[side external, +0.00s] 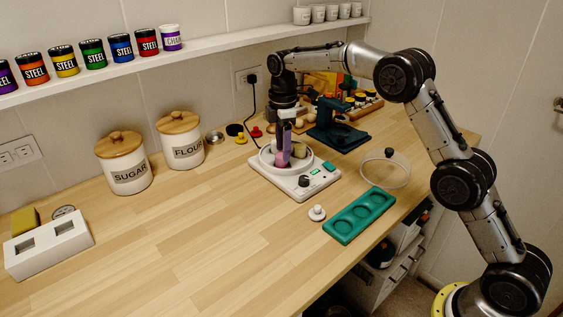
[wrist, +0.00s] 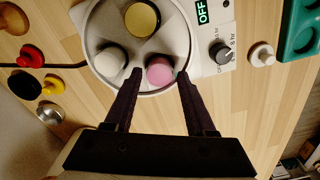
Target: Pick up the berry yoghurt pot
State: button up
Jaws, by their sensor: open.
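The berry yoghurt pot, with a pink top (wrist: 159,71), stands in the round white bowl of the yoghurt maker (wrist: 180,45). In the side view the pink pot (side external: 281,159) shows below my fingers. My gripper (wrist: 159,74) is open, with one fingertip on each side of the pink pot. I cannot tell whether the fingers touch it. A cream-yellow pot (wrist: 142,19) and a white pot (wrist: 110,62) share the bowl. The maker's base (side external: 298,187) has a display reading OFF in the wrist view.
A clear round lid (side external: 385,170) and a green tray with round recesses (side external: 359,215) lie right of the maker. A small white knobbed piece (side external: 317,212) stands in front. A dark green stand (side external: 338,132) is behind. The counter's left middle is clear.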

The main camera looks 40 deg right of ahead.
jog(key=shift+f, duration=1.05)
grip_shut()
jog(key=shift+r, duration=0.1)
